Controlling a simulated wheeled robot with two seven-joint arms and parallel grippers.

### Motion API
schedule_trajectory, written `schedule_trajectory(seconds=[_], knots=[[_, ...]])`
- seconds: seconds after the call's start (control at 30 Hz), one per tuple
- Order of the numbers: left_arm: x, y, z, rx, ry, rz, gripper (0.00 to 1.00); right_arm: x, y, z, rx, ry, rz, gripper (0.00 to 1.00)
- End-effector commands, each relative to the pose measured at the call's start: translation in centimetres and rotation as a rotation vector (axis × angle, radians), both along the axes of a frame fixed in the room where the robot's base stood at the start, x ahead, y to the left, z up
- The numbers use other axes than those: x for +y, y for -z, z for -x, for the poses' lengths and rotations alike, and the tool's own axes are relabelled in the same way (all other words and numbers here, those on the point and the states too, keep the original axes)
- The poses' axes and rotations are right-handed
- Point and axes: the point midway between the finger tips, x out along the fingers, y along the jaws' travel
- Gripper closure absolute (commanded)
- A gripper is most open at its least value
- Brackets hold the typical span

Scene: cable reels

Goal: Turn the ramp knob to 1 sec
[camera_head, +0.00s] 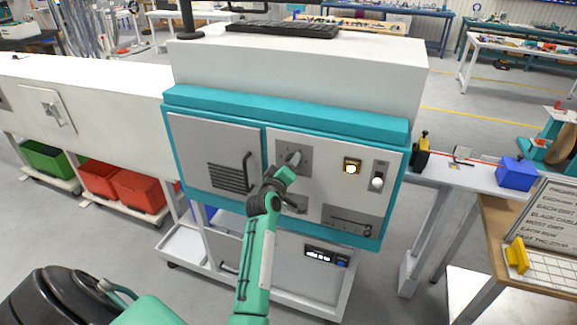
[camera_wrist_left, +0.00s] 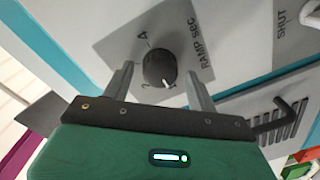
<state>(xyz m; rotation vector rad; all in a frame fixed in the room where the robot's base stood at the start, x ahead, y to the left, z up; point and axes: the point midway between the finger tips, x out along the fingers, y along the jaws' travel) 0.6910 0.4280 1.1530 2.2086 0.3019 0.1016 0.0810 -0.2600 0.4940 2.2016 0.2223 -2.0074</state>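The ramp knob (camera_wrist_left: 158,69) is a round black knob with a white pointer mark, on a grey plate (camera_wrist_left: 112,45) lettered "RAMP SEC". In the wrist view a "4" shows above the knob, and the white mark points to the knob's lower edge in the picture. My left gripper (camera_wrist_left: 161,76) is open, with one finger on each side of the knob and a visible gap to each. In the head view the left gripper (camera_head: 287,171) is at the plate (camera_head: 306,158) and partly hides the knob. My right gripper is not in view.
A door with a handle (camera_head: 247,168) is left of the plate. A side table with a blue box (camera_head: 516,174) stands at right.

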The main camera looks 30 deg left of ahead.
Motion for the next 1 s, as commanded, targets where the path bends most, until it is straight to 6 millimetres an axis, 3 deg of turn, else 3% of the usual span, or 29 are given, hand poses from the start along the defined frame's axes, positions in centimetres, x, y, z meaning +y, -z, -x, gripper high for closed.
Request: schedule_trajectory(seconds=[0.37, 1.0], knots=[[-0.3, -0.2, 1.2, 0.002, 0.0, -0.002, 0.42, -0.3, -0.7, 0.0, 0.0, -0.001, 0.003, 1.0], [-2.9, -0.5, 11.3, 0.002, 0.0, -0.001, 0.42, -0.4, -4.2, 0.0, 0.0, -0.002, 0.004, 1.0]])
